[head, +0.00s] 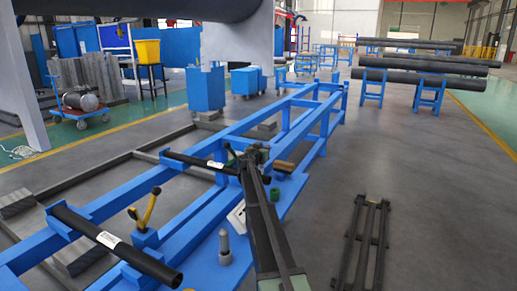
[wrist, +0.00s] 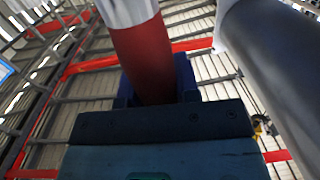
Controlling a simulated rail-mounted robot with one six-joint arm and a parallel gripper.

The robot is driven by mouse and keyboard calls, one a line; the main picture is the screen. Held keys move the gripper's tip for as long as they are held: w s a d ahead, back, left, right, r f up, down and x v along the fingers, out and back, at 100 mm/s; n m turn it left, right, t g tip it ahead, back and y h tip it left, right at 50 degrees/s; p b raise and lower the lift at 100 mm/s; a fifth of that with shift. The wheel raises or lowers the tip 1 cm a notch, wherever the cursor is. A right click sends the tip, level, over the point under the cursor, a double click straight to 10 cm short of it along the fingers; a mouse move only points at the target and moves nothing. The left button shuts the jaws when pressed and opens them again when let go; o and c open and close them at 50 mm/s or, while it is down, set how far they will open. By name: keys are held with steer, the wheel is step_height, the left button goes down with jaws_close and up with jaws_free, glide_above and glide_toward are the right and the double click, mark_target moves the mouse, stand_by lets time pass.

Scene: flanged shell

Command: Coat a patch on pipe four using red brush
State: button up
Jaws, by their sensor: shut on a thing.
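In the wrist view my gripper (wrist: 155,95) is shut on the red handle of the red brush (wrist: 147,60). A white part sits above the red handle and runs out of the top of the frame. In the head view my gripper (head: 254,156) is at the far end of my arm, over the blue frame; the brush cannot be made out there. A black pipe with a white label (head: 115,243) lies across the blue frame at the near left. Another labelled black pipe (head: 200,163) lies farther back, its right end close to my gripper. I cannot tell which is pipe four.
A dark grey cylinder (wrist: 270,65) passes close on the right in the wrist view. A yellow-handled lever (head: 147,210), a grey cone-topped post (head: 225,247) and a green piece (head: 275,195) stand on the blue frame (head: 205,268). A dark rack (head: 367,240) stands on the floor at right.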

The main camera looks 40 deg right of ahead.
steer(key=w+a+r+p, duration=0.2)
steer(key=w+r+p, duration=0.2)
steer(key=r+p, duration=0.3)
steer(key=shift+a+r, duration=0.15)
steer(key=shift+r, duration=0.4)
stand_by(0.8)
steer(key=shift+w, duration=0.15)
stand_by(0.6)
steer(key=shift+f, duration=0.15)
